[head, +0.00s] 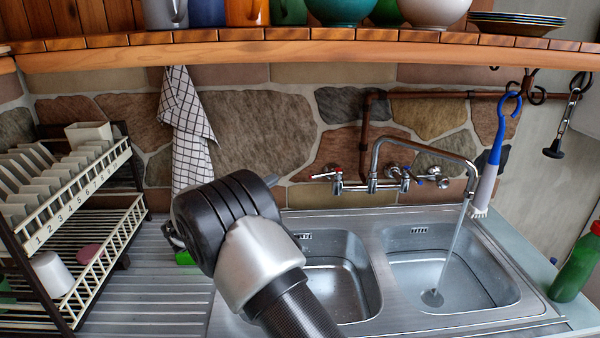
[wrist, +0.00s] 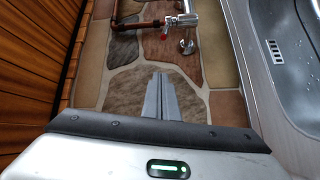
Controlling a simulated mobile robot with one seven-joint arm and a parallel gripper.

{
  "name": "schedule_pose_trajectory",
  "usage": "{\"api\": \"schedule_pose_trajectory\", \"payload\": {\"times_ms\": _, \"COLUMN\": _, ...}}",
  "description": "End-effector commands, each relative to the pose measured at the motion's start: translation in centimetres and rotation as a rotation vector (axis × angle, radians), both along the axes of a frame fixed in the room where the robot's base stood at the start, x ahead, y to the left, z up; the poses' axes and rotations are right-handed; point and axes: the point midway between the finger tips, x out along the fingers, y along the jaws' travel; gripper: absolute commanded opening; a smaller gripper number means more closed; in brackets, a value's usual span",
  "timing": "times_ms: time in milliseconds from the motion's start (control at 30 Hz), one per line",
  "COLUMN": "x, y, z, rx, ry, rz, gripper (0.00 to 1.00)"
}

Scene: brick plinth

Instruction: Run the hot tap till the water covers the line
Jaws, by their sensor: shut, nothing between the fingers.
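The wall-mounted tap (head: 372,182) has a handle with a red mark (head: 337,172) on its left and one with a blue mark (head: 420,181) on its right. The red mark (wrist: 163,37) also shows in the wrist view. Water (head: 455,243) runs from the spout into the right basin (head: 500,297), where the drain area still shows through. I cannot make out a line in the basin. My gripper (wrist: 160,78) is shut and empty in front of the stone wall, apart from the red-marked handle. In the head view my arm mostly hides it.
The left basin (head: 350,262) lies partly behind my arm. A dish rack (head: 95,275) stands at left and a checked towel (head: 183,125) hangs behind. A blue-handled brush (head: 490,165) hangs right of the spout. A green bottle (head: 577,265) stands far right. A shelf (head: 300,55) with crockery runs above.

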Motion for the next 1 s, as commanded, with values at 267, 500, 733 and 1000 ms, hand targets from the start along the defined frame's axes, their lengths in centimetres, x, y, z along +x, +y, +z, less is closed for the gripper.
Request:
{"api": "schedule_pose_trajectory", "payload": {"times_ms": 267, "x": 1.8, "y": -2.2, "z": 0.1, "rx": -0.034, "ry": 0.036, "rz": -0.002, "gripper": 0.0}}
{"api": "schedule_pose_trajectory", "payload": {"times_ms": 500, "x": 5.2, "y": -5.6, "z": 0.4, "rx": -0.033, "ry": 0.035, "rz": -0.001, "gripper": 0.0}}
{"api": "schedule_pose_trajectory", "payload": {"times_ms": 733, "x": 6.1, "y": -7.7, "z": 0.4, "rx": -0.033, "ry": 0.037, "rz": 0.003, "gripper": 0.0}}
{"api": "schedule_pose_trajectory", "payload": {"times_ms": 1000, "x": 3.8, "y": -8.8, "z": -0.1, "rx": -0.031, "ry": 0.034, "rz": 0.002, "gripper": 0.0}}
